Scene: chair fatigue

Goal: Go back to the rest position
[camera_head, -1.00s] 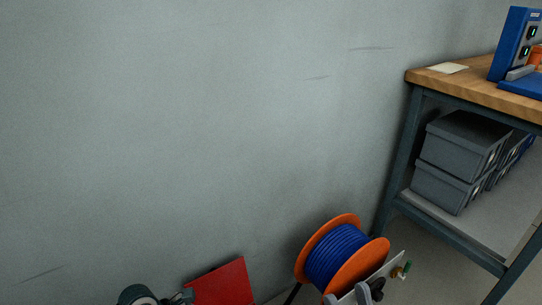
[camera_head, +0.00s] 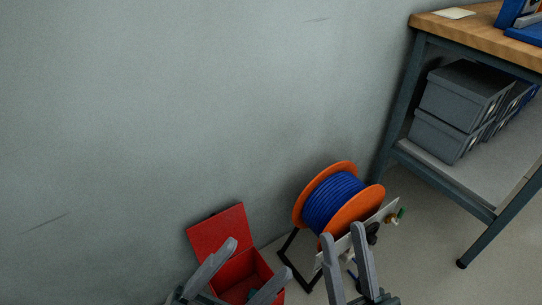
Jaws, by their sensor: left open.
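My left gripper (camera_head: 257,257) is at the bottom centre of the head view, with its two grey fingers spread wide. It is open and appears empty, in front of a red box. My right gripper (camera_head: 342,232) is to the right of it, its fingers pointing up with a gap between them. I see nothing clearly held there. It overlaps the lower part of a cable reel in the picture. My wrists are cut off by the bottom edge.
The red box (camera_head: 218,230) has its lid raised near the wall. An orange reel of blue cable (camera_head: 333,203) stands beside it on a dark frame, with a pale panel in front. A wooden-topped workbench (camera_head: 470,32) with grey bins (camera_head: 464,95) stands at right. Bare wall fills the left.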

